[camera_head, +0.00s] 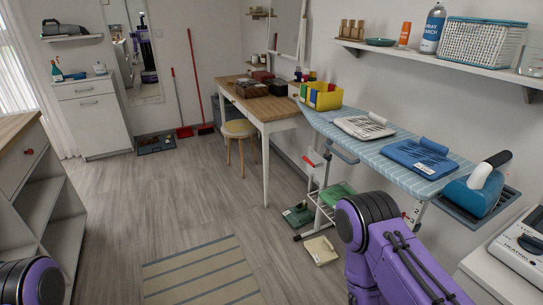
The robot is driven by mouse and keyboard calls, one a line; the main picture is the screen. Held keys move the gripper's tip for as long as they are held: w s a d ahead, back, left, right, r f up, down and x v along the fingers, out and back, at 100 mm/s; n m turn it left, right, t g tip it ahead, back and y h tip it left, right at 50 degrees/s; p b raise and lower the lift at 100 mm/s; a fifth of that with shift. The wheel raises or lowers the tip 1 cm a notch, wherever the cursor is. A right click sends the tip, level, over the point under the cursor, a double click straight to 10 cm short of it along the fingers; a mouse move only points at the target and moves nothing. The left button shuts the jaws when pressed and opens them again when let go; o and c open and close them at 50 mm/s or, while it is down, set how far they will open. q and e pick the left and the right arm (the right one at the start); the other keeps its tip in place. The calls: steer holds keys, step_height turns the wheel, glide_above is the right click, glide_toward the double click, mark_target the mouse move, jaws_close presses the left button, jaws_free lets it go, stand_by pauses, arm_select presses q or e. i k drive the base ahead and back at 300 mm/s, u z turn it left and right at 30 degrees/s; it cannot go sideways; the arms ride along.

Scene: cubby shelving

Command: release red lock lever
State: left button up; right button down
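A small red lever (309,161) shows under the far end of the ironing board (452,168), beside the board's white legs. It is small in this view, and I cannot tell whether it is locked. The board has a blue striped cover and stands along the right wall. My purple arms show at the bottom left and bottom right, but neither gripper is in view. The right arm's links stand in front of the board's near legs.
Folded items and a yellow-blue bin (322,97) lie on the board; a blue iron (474,195) sits at its near end. A stool (239,130) and wooden table (262,100) stand beyond. The floor left of the board is open, with a striped rug (200,275).

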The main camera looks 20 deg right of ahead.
mark_target(304, 158)
steer(key=u, duration=0.05)
steer(key=i, duration=0.95)
steer(key=z, duration=0.7)
steer(key=i, duration=0.8)
steer(key=z, duration=0.55)
steer(key=k, duration=0.6)
steer(key=u, duration=0.55)
steer(key=i, duration=1.35)
steer(key=u, duration=0.2)
